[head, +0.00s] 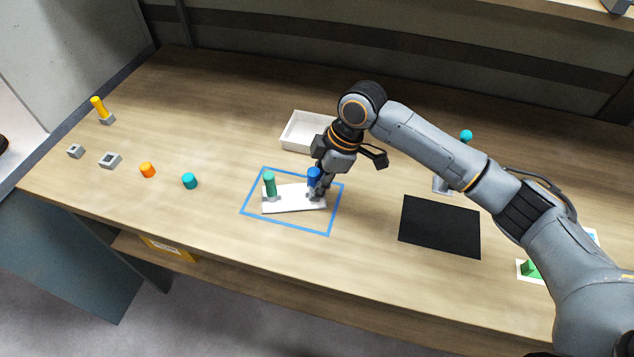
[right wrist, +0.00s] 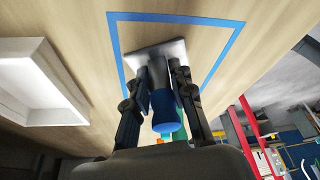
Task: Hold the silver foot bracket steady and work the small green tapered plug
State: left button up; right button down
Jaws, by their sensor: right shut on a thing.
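A white plate (head: 290,206) lies inside a blue outline on the table. A green plug-like post (head: 269,184) stands upright on its left part, with a grey foot at its base. A blue-topped grey post (head: 313,177) stands at its right end. My right gripper (head: 318,190) is shut on this post; in the right wrist view the fingers (right wrist: 160,95) flank its grey and blue body (right wrist: 166,115). A silver bracket (head: 441,185) stands partly hidden behind my right arm. Which silver part is the foot bracket, I cannot tell. My left gripper is out of view.
A white tray (head: 302,132) stands behind the plate. A black mat (head: 440,227) lies to the right, and a green piece (head: 530,269) on a white card farther right.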

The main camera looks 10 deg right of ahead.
jog(key=shift+f, duration=0.1)
jog(key=c, duration=1.1)
grip_release()
jog(key=shift+o, duration=0.2)
jog(key=shift+d+r, duration=0.2)
jog(key=shift+r, duration=0.4)
jog(key=v, duration=1.1)
